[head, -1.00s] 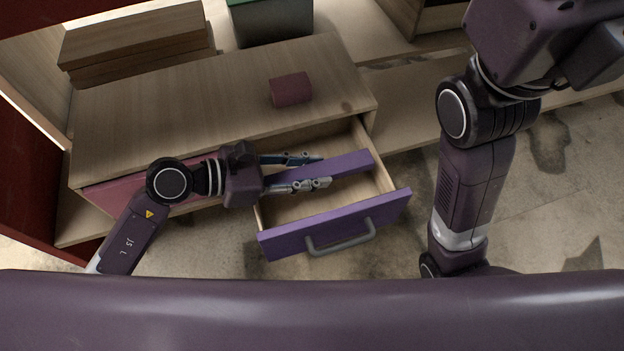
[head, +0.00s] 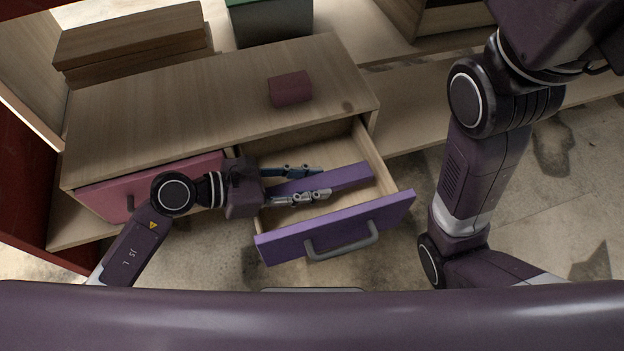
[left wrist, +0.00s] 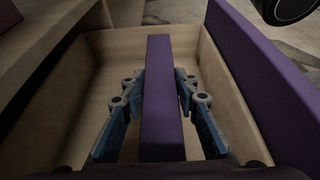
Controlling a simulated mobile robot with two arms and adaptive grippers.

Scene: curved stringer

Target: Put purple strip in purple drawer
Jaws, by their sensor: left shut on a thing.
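The purple strip (head: 342,178) is a long flat-sided bar, held lengthwise over the open purple drawer (head: 335,227). My left gripper (head: 310,182) is shut on the strip near its left part, with a finger on each side. In the left wrist view the strip (left wrist: 161,95) runs away from my left gripper (left wrist: 162,95) between the drawer's walls. I cannot tell whether the strip touches the drawer floor. The drawer is pulled out and has a grey handle (head: 342,245). My right arm stands at the right, and its gripper is out of the picture.
A shut pink drawer (head: 160,182) is left of the purple one. A dark pink block (head: 290,88) lies on the cabinet top (head: 200,100). Wooden boards (head: 130,42) and a green-topped grey box (head: 270,22) stand behind. Floor right of the drawer is bare.

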